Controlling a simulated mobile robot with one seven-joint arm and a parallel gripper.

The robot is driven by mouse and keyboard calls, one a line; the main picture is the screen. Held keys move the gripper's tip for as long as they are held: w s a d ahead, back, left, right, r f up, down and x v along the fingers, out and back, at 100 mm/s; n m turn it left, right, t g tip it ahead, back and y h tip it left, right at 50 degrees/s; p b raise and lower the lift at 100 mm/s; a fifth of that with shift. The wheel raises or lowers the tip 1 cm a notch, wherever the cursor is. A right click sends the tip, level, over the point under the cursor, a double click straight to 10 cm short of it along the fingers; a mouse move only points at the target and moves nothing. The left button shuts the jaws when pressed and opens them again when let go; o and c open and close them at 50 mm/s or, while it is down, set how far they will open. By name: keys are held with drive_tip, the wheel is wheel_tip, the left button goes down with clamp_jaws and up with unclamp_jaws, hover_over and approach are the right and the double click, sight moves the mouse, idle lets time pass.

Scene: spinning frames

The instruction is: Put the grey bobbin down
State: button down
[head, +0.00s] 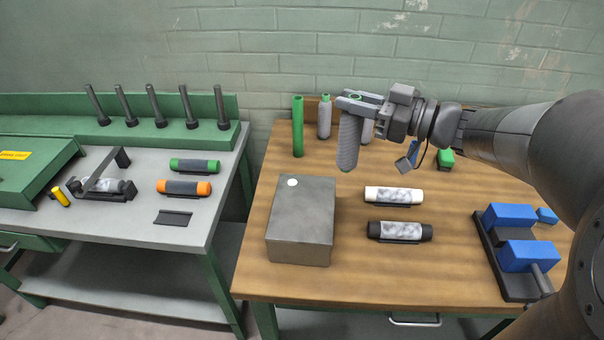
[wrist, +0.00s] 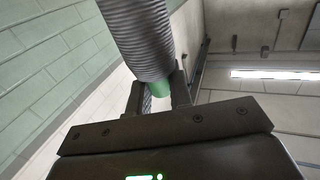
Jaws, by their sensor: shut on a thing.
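My gripper (head: 356,98) is shut on the green end of a grey ribbed bobbin (head: 348,147). The bobbin hangs down from the jaws, slightly tilted, in the air over the back of the wooden table (head: 345,265). In the wrist view the bobbin (wrist: 138,38) runs away from the jaws, with its green end (wrist: 160,84) between the two fingers of my gripper (wrist: 158,92). Another grey bobbin with a green top (head: 324,118) stands upright at the table's back, left of the held one. A similar grey piece (head: 367,132) is partly hidden behind the held bobbin.
A grey metal box (head: 302,222) and a tall green tube (head: 298,128) stand left. White-ended (head: 394,195) and black-ended (head: 399,231) bobbins lie right of the box. A blue-blocked fixture (head: 500,255) is far right. The left bench has a green peg rail (head: 160,137) and an empty dark cradle (head: 173,218).

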drive_tip(key=w+a+f, duration=0.1)
drive_tip(key=a+f, duration=0.9)
drive_tip(key=shift+w, duration=0.3)
drive_tip(key=shift+a+f, duration=0.1)
drive_tip(key=shift+f, duration=0.1)
drive_tip(key=c, duration=1.3)
unclamp_jaws()
